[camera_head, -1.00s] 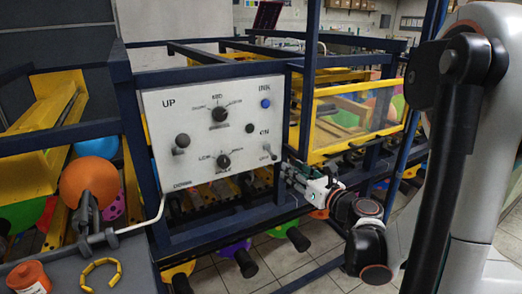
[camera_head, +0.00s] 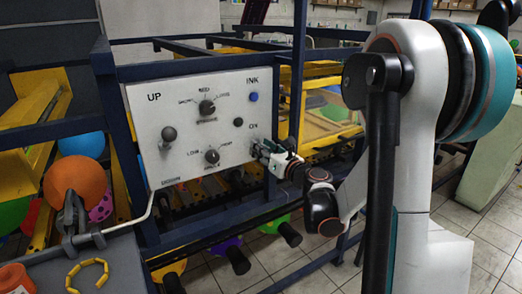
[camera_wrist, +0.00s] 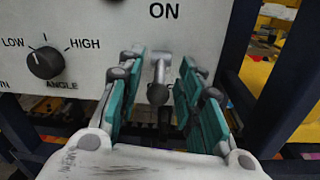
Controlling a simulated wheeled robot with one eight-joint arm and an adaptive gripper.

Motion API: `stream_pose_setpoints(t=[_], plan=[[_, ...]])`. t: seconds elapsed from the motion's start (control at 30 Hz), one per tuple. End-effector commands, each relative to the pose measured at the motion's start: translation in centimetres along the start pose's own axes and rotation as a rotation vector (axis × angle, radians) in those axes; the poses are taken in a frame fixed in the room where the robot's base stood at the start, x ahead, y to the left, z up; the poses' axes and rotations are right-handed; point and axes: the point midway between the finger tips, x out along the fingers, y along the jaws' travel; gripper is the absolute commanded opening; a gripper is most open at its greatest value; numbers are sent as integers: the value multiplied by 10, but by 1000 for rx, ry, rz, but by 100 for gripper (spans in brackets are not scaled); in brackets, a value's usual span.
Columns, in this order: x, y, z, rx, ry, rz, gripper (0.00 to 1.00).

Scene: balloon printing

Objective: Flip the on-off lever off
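The white control panel (camera_head: 180,128) carries the on-off lever below the "ON" label at its lower right. In the wrist view the lever (camera_wrist: 158,92) is a small metal toggle with a round dark tip that points down toward the camera. My gripper (camera_wrist: 157,98) is open, with one teal finger on each side of the lever. The fingers seem apart from the lever. In the head view my gripper (camera_head: 268,152) is at the panel's lower right corner and hides the lever. The "OFF" label is not visible.
The panel also holds a knob marked angle (camera_wrist: 45,63), an up-down lever (camera_head: 168,138), an upper knob (camera_head: 207,107) and a blue ink button (camera_head: 253,97). Dark blue frame bars (camera_head: 299,80) stand close to the right of my gripper.

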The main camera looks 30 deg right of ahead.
Motion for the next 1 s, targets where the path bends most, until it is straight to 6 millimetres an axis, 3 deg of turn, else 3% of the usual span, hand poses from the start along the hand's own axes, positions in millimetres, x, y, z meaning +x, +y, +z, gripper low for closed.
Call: stream_pose_setpoints(t=[0.4,0.43,0.57,1.0], plan=[[10,0,0,0,0,0,33],[10,0,0,0,0,0,31],[9,0,0,0,0,0,2],[9,0,0,0,0,0,0]])
